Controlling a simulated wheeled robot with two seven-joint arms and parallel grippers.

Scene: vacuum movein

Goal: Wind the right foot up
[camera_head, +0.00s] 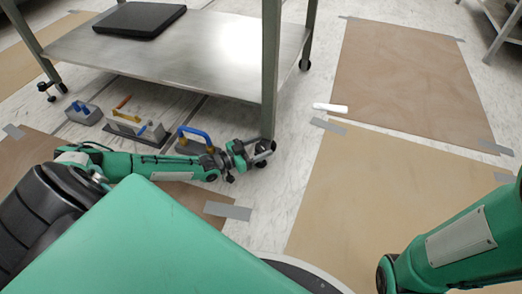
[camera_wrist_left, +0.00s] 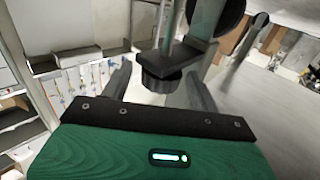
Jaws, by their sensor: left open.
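The right foot (camera_wrist_left: 160,88) is a short, dark, ridged disc under a black bracket (camera_wrist_left: 182,57) in the left wrist view. My left gripper (camera_wrist_left: 160,90) is open, with one finger on each side of the foot; I cannot tell whether they touch it. In the head view my left gripper (camera_head: 262,152) is at the bottom of the table's near right leg (camera_head: 271,70), and the foot is hard to make out there. My right arm (camera_head: 455,245) is at the lower right; its gripper is out of frame.
The steel table (camera_head: 180,55) carries a black slab (camera_head: 139,19). Several small fixtures with blue and orange handles (camera_head: 140,125) stand on the floor near my left arm. Brown sheets (camera_head: 370,205) are taped to the floor at right, with a white object (camera_head: 330,108) between them.

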